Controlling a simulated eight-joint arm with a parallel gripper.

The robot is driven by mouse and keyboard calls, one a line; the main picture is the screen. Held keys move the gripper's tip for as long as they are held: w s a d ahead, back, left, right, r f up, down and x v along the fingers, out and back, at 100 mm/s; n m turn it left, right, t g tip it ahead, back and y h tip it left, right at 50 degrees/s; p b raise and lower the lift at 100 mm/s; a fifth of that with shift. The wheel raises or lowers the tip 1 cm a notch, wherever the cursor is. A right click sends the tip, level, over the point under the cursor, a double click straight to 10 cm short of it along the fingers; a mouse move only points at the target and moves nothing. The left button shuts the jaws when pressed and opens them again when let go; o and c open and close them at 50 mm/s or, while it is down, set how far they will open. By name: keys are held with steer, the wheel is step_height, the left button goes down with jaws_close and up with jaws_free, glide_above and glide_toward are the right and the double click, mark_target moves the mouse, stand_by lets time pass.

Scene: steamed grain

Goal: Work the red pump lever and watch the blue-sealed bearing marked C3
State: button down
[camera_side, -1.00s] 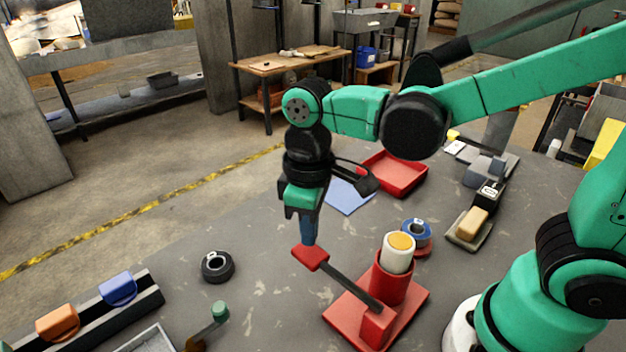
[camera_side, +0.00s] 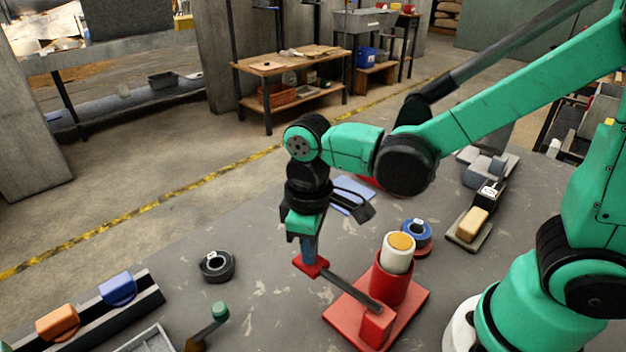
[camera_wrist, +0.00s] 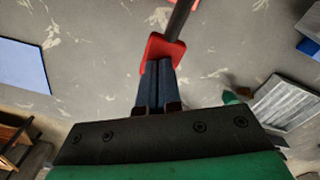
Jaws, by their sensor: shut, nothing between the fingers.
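The red pump (camera_side: 392,285) stands on its red base plate. Its dark lever reaches out to the left and ends in a red pad (camera_side: 312,268). My gripper (camera_side: 308,256) points down, its shut blue fingers at the pad, holding nothing. In the wrist view the fingertips (camera_wrist: 159,72) meet the edge of the red pad (camera_wrist: 164,46); I cannot tell how firmly they press. A blue-sealed bearing (camera_side: 417,232) sits on a red support just behind the pump. It bears a small white mark, too small to read.
A black ring-shaped bearing (camera_side: 216,266) lies to the left on the grey table. A rail with orange and blue blocks (camera_side: 118,288) and a green-knobbed lever (camera_side: 219,311) are at front left. A sponge-like block (camera_side: 472,222) lies right. A blue sheet (camera_side: 352,192) lies behind my gripper.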

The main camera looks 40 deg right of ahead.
steer(key=shift+f, duration=0.7)
steer(key=shift+r, duration=3.8)
steer(key=shift+f, duration=1.25)
steer(key=shift+f, duration=0.15)
steer(key=shift+f, duration=2.4)
steer(key=shift+r, duration=3.8)
